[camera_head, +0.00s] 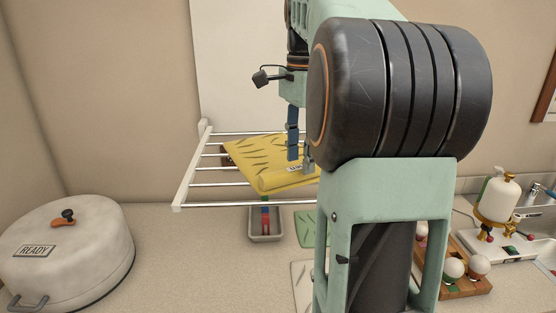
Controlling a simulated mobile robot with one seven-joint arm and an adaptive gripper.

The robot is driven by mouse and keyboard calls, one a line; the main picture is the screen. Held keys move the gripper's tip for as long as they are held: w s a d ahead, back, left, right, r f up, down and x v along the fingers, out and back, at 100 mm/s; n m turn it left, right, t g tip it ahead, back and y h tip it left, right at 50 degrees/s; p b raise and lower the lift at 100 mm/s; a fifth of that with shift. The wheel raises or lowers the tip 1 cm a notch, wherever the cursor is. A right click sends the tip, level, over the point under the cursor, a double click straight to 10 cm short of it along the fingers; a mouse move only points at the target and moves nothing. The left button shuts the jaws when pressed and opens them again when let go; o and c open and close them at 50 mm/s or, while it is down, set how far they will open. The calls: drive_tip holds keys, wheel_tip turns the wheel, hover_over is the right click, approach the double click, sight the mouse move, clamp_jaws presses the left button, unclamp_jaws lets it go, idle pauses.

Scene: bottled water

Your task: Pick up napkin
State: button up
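A yellow napkin (252,155) with dark leaf-like marks lies on a white wire rack (190,185) fixed at the wall. Its front edge is folded or rolled over, and a small label shows near its right part. My gripper (301,163) points down at the napkin's right part, with its two blue-grey fingers apart. The fingertips are at or just above the cloth; I cannot tell if they touch it. My arm hides the right end of the napkin and rack.
Below the rack are a small grey tray (254,232) with coloured items and a green patterned cloth (306,229). A white lidded pot (70,250) stands at left. A wooden holder (470,265), a soap bottle (498,195) and a sink are at right. The counter at centre left is clear.

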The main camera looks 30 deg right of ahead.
drive_tip(key=shift+f, duration=1)
clamp_jaws()
drive_tip(key=shift+r, duration=0.1)
